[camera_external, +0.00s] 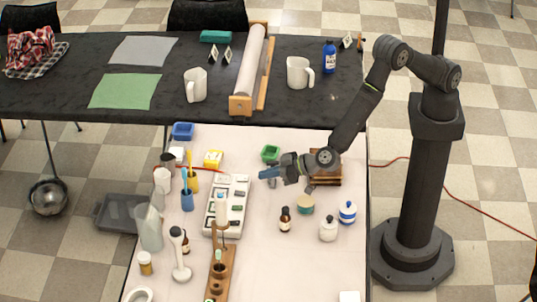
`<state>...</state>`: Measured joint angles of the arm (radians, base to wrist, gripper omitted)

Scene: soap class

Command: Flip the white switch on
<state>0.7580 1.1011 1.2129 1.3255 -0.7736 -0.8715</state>
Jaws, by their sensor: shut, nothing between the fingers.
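A long white panel (236,221), which looks like a power strip or switch box, lies on the white table in the external view. It carries several small light and grey pieces along its top. Which of them is the white switch, and its position, is too small to tell. My gripper (266,174) is shut and empty, with blue fingertips pointing left. In the picture it is just right of and above the panel's far end, apparently above the table. Its exact height is hard to judge.
Near the panel stand a blue cup with a brush (187,200), a brown bottle (285,221), a white bottle (328,230) and a wooden stand (219,271). A green container (270,153) and wooden block (327,178) are near my gripper. The right front of the table is mostly clear.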

